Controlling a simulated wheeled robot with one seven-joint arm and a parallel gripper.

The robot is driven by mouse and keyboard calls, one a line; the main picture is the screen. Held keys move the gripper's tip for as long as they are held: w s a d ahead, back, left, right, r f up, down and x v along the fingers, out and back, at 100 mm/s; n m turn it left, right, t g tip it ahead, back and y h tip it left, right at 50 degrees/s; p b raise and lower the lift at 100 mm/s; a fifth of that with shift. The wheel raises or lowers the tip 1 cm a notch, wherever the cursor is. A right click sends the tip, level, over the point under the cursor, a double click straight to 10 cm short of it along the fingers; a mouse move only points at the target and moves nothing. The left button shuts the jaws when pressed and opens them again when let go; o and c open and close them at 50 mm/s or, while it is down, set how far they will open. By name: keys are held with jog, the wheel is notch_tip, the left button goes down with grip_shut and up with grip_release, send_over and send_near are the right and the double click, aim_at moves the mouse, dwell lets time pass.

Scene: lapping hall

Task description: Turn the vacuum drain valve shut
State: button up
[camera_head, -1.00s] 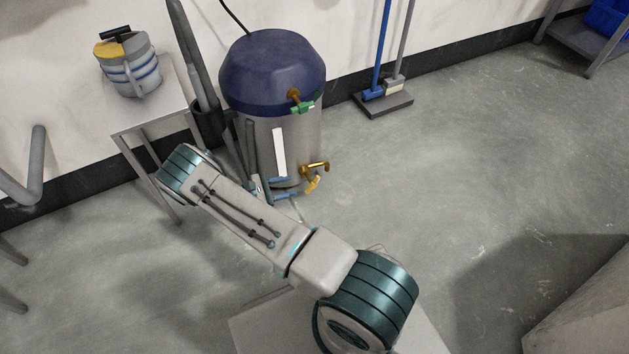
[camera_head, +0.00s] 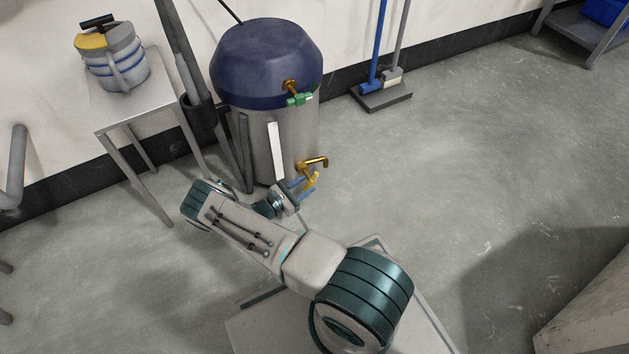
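A tank with a dark blue domed top (camera_head: 268,65) and a grey metal body stands against the wall. A second brass valve with a green handle (camera_head: 299,100) sits higher, by the dome's edge. My gripper (camera_head: 307,187) is just left of the yellow handle, with two blue fingers spread apart. The fingertips are at or very near the handle; I cannot tell whether they touch it. My wrist and arm hide part of the tank's base.
A small metal table (camera_head: 112,116) left of the tank bears a striped container (camera_head: 114,62). Grey pipes (camera_head: 183,62) in a dark holder stand between table and tank. A blue-handled broom (camera_head: 377,45) stands on a dark base to the right.

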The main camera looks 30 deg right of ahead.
aim_at(309, 183)
jog(key=shift+w+d+b, duration=0.2)
jog(key=shift+d, duration=0.7)
jog(key=shift+w+d+b, duration=0.15)
jog(key=shift+d, duration=0.7)
jog(key=shift+w+d+b, duration=0.2)
jog(key=shift+d, duration=0.7)
jog(key=shift+a, duration=0.1)
grip_shut()
